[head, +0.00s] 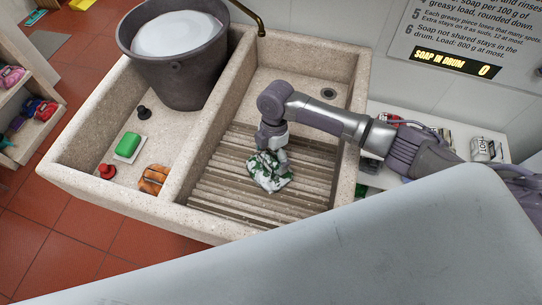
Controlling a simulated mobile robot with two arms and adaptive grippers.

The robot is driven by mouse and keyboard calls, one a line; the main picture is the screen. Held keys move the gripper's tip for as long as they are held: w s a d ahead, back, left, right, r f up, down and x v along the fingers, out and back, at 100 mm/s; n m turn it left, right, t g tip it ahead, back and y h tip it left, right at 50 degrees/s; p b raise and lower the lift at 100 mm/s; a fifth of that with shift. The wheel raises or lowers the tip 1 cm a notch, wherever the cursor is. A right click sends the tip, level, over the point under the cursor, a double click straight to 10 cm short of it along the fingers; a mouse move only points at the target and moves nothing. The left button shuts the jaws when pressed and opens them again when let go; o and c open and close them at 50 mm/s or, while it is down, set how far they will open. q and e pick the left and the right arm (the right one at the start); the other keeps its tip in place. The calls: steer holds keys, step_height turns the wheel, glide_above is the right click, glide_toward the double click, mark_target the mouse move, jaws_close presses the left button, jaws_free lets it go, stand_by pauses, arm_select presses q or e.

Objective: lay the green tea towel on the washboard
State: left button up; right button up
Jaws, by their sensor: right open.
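The green tea towel (268,174), patterned in green and white, lies crumpled on the ribbed stone washboard (224,190) in the right basin. My right gripper (272,152) points down directly above the towel, at its upper edge. It is open, and its fingertips are close to the cloth; I cannot tell whether they touch it. My right arm comes in from the right across the basin's right wall. My left gripper is not in view.
The left basin holds a dark bucket (176,70) of whitish liquid, a green soap bar (128,144), a dark plug (143,112), a red plug (107,171) and an orange-brown item (153,179). A tap (252,18) overhangs the back. A shelf with cans stands right.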

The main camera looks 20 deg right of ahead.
steer(key=v, duration=1.2)
steer(key=shift+s+a, duration=0.1)
steer(key=shift+s, duration=0.05)
